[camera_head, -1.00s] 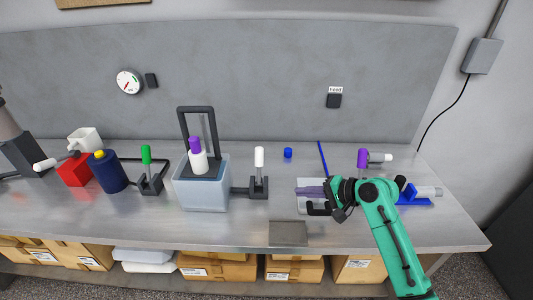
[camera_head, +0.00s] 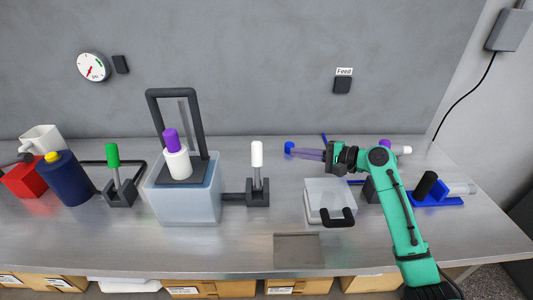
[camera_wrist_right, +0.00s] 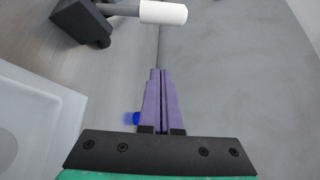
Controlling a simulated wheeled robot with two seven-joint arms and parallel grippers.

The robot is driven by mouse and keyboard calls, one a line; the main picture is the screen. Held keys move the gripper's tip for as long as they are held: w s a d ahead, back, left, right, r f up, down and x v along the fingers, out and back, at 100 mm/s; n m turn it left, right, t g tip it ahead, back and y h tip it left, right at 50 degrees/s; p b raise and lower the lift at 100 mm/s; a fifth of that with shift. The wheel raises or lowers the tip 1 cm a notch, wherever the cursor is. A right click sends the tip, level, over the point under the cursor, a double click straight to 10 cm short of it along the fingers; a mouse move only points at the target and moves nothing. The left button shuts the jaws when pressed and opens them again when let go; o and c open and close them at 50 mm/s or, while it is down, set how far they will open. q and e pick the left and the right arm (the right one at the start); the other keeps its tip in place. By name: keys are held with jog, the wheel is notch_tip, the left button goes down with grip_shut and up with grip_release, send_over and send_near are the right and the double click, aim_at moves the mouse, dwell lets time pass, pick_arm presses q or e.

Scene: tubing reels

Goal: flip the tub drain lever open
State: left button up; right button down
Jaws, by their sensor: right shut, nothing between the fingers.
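The clear tub (camera_head: 183,203) stands on the bench left of centre. A lever with a white handle (camera_head: 257,154) stands upright on a dark base (camera_head: 258,193), joined to the tub's right side by a dark pipe. Another lever with a green handle (camera_head: 112,155) stands left of the tub; I cannot tell for certain which is the drain lever. My right gripper (camera_head: 303,154) is shut and empty, pointing left, to the right of the white-handled lever and apart from it. In the right wrist view the purple fingers (camera_wrist_right: 160,102) point towards the white handle (camera_wrist_right: 163,12).
A blue knob (camera_head: 289,147) shows at the fingertips; contact is unclear. A clear lidded box (camera_head: 329,192) with a black handle sits in front of my right gripper. A flat grey plate (camera_head: 297,249) lies near the front edge. The blue stand (camera_head: 437,199) is at right.

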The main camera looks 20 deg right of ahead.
aim_at(257, 167)
jog(key=w+a+p, duration=0.3)
jog(key=a+p, duration=0.2)
jog(key=a, duration=0.3)
jog(key=shift+w+a+f+p, duration=0.3)
jog(key=shift+w+f+p, duration=0.05)
jog(key=shift+p, duration=0.05)
jog(key=shift+w+f, duration=0.1)
jog(key=shift+s+r+n+b, duration=0.25)
jog(key=shift+s+n+b, duration=0.05)
jog(key=shift+s+b, duration=0.05)
